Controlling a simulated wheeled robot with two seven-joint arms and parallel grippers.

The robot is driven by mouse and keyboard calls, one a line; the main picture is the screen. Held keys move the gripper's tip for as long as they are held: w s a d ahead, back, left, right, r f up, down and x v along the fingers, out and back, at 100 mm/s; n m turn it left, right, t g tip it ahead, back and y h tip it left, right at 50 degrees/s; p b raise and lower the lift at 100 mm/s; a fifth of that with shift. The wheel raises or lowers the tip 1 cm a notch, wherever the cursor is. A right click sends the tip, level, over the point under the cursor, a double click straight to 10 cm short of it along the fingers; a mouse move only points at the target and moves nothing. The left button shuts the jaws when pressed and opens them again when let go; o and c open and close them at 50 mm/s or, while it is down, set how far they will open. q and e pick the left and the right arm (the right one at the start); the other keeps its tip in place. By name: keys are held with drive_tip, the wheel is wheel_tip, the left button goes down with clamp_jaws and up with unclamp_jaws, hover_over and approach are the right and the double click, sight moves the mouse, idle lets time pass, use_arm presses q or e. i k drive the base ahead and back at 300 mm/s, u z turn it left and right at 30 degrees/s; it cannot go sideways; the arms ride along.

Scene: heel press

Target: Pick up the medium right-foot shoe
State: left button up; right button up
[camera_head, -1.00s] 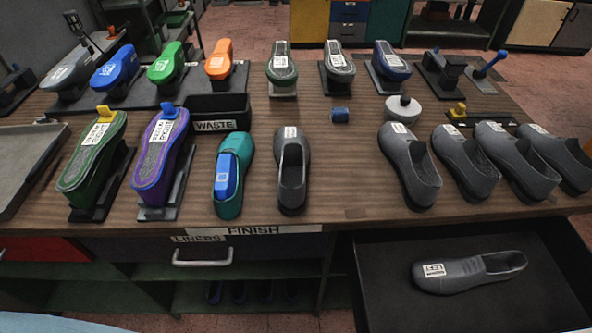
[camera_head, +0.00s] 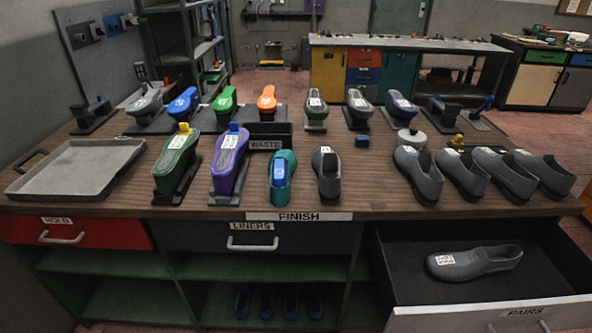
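Several dark grey shoes stand on the wooden table. One (camera_head: 327,176) is at the middle beside a teal shoe (camera_head: 281,190) with a blue piece on it. A group stands at the right: one shoe (camera_head: 420,177) with a white label, a second (camera_head: 463,178), a third (camera_head: 505,177) and a fourth (camera_head: 545,174). Another grey shoe (camera_head: 474,262) lies in the open drawer (camera_head: 412,287) marked PAIRS. The label print is too small to read, so I cannot tell which shoe is the medium right-foot one. Neither gripper is in view.
Green (camera_head: 177,162) and purple (camera_head: 229,165) forms stand on dark bases at left-centre. A grey tray (camera_head: 75,173) lies at the left end. A black WASTE bin (camera_head: 272,132) and a row of coloured forms stand behind. The PAIRS drawer sticks out at the front right.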

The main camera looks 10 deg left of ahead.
sight(326, 163)
drive_tip(key=u, duration=0.75)
drive_tip(key=i, duration=0.45)
drive_tip(key=z, duration=0.05)
